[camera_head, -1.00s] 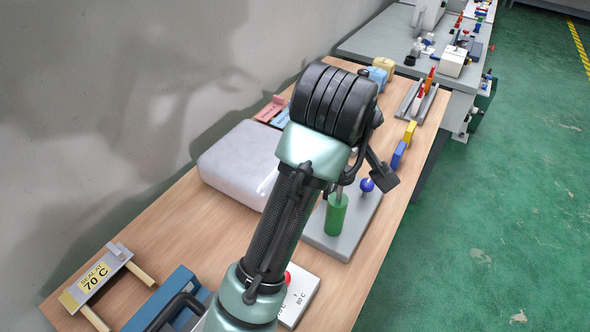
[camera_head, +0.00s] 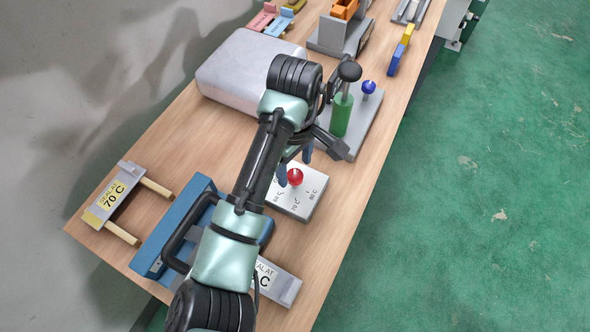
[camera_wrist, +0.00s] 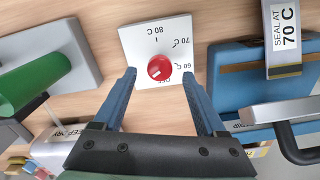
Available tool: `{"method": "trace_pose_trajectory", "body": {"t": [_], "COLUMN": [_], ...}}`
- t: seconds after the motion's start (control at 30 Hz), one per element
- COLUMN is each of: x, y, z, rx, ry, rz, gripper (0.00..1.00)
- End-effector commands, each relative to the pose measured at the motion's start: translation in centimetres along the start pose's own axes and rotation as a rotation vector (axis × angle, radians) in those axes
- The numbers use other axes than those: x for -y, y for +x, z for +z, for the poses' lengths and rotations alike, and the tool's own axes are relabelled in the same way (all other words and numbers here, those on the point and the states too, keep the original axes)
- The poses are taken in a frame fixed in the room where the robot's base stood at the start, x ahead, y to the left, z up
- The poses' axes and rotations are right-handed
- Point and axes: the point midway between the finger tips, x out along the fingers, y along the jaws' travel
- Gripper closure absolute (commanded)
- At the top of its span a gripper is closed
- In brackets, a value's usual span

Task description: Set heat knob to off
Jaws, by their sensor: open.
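The heat knob (camera_head: 295,176) is a red round knob on a white square plate (camera_head: 312,196) marked 60, 70 and 80 C. In the wrist view the knob (camera_wrist: 160,67) sits on its plate (camera_wrist: 136,42), with partly hidden lettering just below it. The knob has a small white mark toward its lower side; the exact setting is hard to read. My gripper (camera_wrist: 170,95) is open, its blue fingers apart on either side of the plate's lower part. The fingers look empty, and the knob lies between and slightly beyond the tips. In the head view my arm hides part of the plate.
A blue device with a black handle (camera_head: 185,228) stands beside the plate. A grey base with a green cylinder (camera_head: 341,115) and a blue ball knob (camera_head: 369,87) is behind. A pale covered block (camera_head: 240,65) is near the wall.

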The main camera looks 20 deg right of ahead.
Motion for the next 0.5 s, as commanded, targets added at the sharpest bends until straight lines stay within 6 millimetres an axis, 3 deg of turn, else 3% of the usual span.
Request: {"method": "trace_pose_trajectory", "body": {"t": [0.2, 0.5], "x": [0.0, 0.0], "y": [2.2, 2.6], "z": [0.0, 0.0], "rx": [0.001, 0.000], "ry": [0.000, 0.001], "rz": [0.000, 0.001], "gripper": [0.26, 0.26]}}
